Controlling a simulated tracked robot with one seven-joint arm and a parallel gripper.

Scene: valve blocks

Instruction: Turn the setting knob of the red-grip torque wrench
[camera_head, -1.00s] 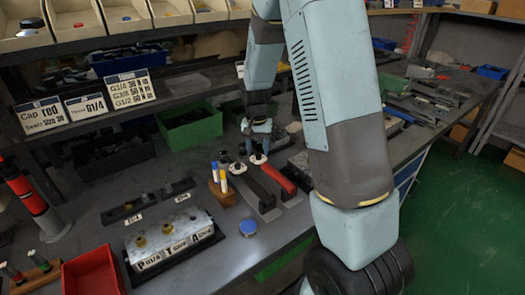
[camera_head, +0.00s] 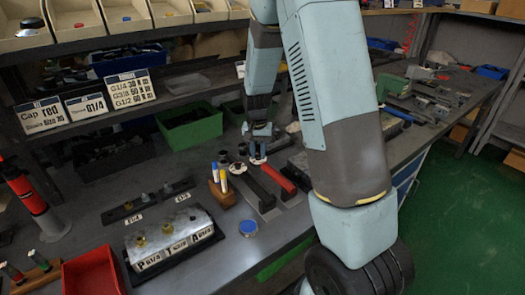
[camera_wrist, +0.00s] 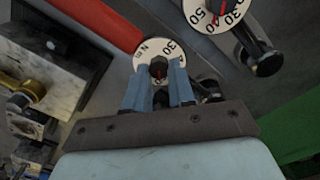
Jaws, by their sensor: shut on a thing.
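The red-grip torque wrench (camera_head: 275,178) lies on the grey bench, and its red grip (camera_wrist: 97,20) crosses the upper left of the wrist view. Its round white dial (camera_wrist: 141,58) is marked N m, with 30 readable. A dark setting knob (camera_wrist: 158,65) stands at the dial's centre. My gripper (camera_wrist: 160,82) has its blue fingers on both sides of this knob and is shut on it. In the head view my gripper (camera_head: 258,153) points down over the dial. The fingers hide part of the knob and dial.
A black-grip wrench (camera_head: 252,188) lies close on the left; its dial (camera_wrist: 213,14) shows in the wrist view. A wooden marker holder (camera_head: 221,194), a metal block (camera_head: 172,240) and a red bin (camera_head: 93,274) stand further left. A green bin (camera_head: 190,127) is behind.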

